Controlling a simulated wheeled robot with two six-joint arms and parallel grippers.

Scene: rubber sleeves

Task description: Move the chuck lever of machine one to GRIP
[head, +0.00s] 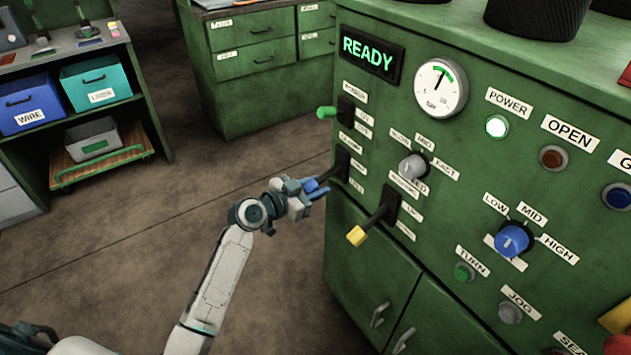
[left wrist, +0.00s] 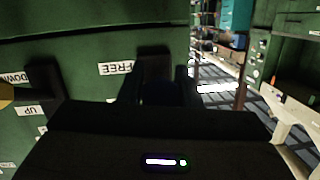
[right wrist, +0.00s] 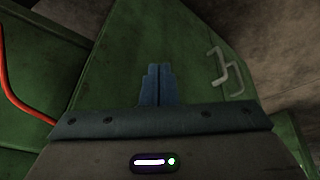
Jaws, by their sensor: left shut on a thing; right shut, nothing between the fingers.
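The green machine (head: 480,120) has a column of levers on its left side. The chuck lever (head: 327,177), taken to be the middle one, sticks out of a dark slot plate (head: 341,163); its small labels are too blurred to read in the head view. My left gripper (head: 316,188) is shut on its handle end. In the left wrist view the dark slot plate (left wrist: 153,63) stands beyond the fingers, beside a FREE label (left wrist: 115,68); the lever there is mostly lost in shadow. My right gripper (right wrist: 157,86) is shut and empty, in front of a green surface.
A green-handled lever (head: 327,112) sits above and a yellow-handled lever (head: 357,235) sits below right, both close to my left gripper. A grey knob (head: 412,165) and blue knob (head: 511,240) are farther right. The floor (head: 170,240) on the left is clear.

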